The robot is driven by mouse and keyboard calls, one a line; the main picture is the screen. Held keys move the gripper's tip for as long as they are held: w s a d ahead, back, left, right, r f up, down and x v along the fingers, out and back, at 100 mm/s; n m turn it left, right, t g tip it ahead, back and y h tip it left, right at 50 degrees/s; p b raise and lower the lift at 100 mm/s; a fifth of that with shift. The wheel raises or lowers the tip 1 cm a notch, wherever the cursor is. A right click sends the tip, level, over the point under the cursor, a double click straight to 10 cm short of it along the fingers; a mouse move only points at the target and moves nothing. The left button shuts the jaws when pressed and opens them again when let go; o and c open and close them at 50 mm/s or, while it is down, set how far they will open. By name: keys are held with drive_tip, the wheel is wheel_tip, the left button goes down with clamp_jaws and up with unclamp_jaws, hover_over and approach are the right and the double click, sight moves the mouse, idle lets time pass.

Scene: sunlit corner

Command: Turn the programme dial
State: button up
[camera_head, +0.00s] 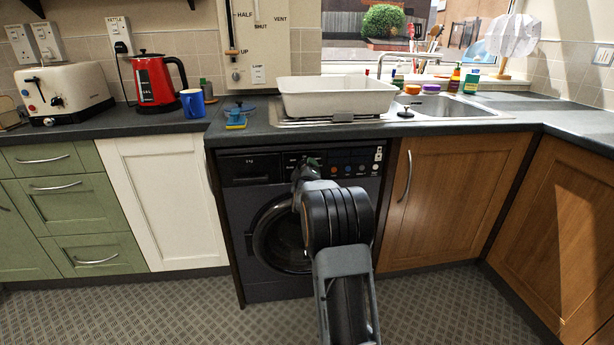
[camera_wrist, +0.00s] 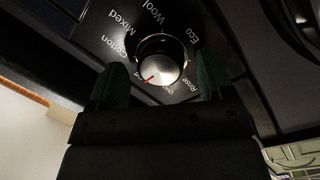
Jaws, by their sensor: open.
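The programme dial (camera_wrist: 158,66) is a round silver knob with a dark surround on the black panel in the wrist view. Its red mark points to the lower left, near a label partly hidden. Labels Cotton, Mixed, Wool, Eco and Rinse ring it. My gripper (camera_wrist: 160,62) is open, its green fingers on either side of the dial with gaps to the knob. I cannot tell its depth from the panel. In the head view my gripper (camera_head: 306,166) is at the dark washing machine (camera_head: 232,205) and hides the dial.
A worktop (camera_head: 190,126) overhangs the machine, with a white basin (camera_head: 337,97) above it. A blue and yellow item (camera_head: 236,119) lies near its edge. A white door (camera_head: 150,190) and a wooden door (camera_head: 445,200) flank the machine. The floor (camera_head: 180,310) in front is clear.

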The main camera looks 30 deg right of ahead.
drive_tip(key=p+v, duration=0.2)
drive_tip(key=v, duration=1.1)
drive_tip(key=shift+s+a, duration=0.25)
drive_tip(key=shift+s, duration=0.05)
